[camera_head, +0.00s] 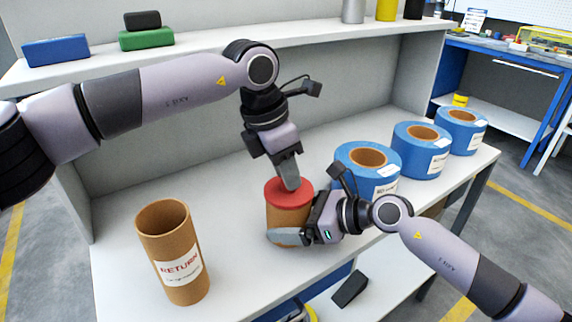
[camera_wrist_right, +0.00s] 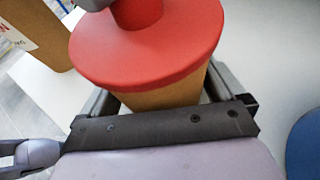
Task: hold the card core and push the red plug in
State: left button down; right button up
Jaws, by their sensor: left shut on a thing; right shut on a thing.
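The card core (camera_head: 287,217) is a short brown tube standing upright on the white table. The red plug (camera_head: 277,194) sits level on its top end. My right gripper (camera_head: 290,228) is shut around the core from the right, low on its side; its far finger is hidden. My left gripper (camera_head: 290,180) points down from above and is shut on the red plug's knob. In the right wrist view the plug's wide red flange (camera_wrist_right: 150,58) covers the top of the core (camera_wrist_right: 170,96), and a grey fingertip is at the knob. How deep the plug sits is hidden.
A taller brown tube labelled RETURN (camera_head: 168,240) stands at the left. Several blue-wrapped coils, the nearest one (camera_head: 350,165) close behind my right gripper, stand in a row at the right. A shelf (camera_head: 200,45) with small boxes runs above the back. The table between the tubes is clear.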

aim_at(269, 194)
pick_arm(q)
jog(key=shift+f, duration=0.15)
jog(key=c, duration=0.8)
grip_release()
jog(key=v, duration=1.2)
pick_arm(e)
jog(key=o, duration=0.7)
